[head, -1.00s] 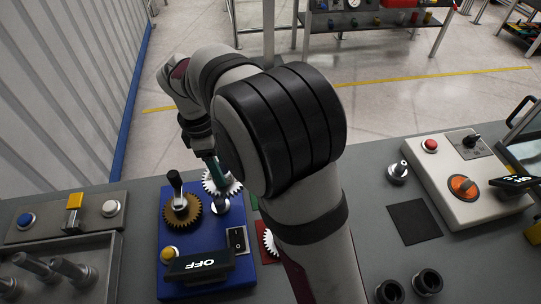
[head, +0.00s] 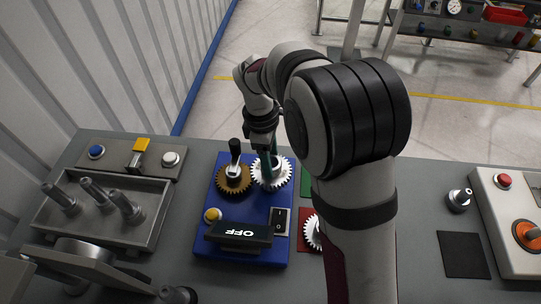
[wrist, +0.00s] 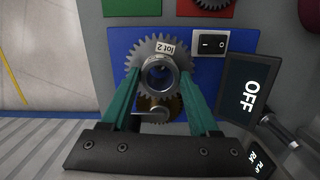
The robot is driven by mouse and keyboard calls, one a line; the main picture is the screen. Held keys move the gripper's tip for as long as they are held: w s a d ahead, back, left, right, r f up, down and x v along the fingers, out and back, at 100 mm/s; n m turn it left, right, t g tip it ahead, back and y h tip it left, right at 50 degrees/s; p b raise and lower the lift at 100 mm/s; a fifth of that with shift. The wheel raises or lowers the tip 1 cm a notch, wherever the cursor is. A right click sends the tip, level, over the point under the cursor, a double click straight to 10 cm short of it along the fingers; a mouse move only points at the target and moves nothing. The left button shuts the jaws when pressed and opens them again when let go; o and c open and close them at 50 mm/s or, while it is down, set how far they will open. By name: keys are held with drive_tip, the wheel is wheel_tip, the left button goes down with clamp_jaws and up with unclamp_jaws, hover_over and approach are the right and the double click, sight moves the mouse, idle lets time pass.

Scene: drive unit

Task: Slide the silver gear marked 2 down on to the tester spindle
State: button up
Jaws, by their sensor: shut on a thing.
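The silver gear (head: 284,181) is at the right of the blue tester (head: 217,242), beside the brown gear (head: 228,187) and close to its level. In the wrist view the silver gear (wrist: 145,48) shows a label with a 2. My gripper (wrist: 160,78) is shut on its hub, one green finger on each side; it also shows in the head view (head: 269,172). The gear covers the tester spindle's place, so the spindle is mostly hidden. I cannot tell how far down on it the gear sits. The teeth of the two gears overlap in the wrist view.
A black OFF display (head: 239,235) and a rocker switch (head: 279,221) stand at the tester's front. A red mat (head: 304,240) with another silver gear (head: 312,231) and a green mat (head: 306,184) lie right of it. A tray of upright pegs (head: 75,226) is at left.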

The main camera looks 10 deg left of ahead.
drive_tip(key=shift+f, duration=0.4)
drive_tip(key=shift+f, duration=0.75)
drive_tip(key=shift+f, duration=1.4)
drive_tip(key=o, duration=1.4)
drive_tip(key=shift+c, duration=0.2)
drive_tip(key=shift+r, duration=3.5)
wheel_tip(320, 180, up, 16)
drive_tip(key=a, duration=0.2)
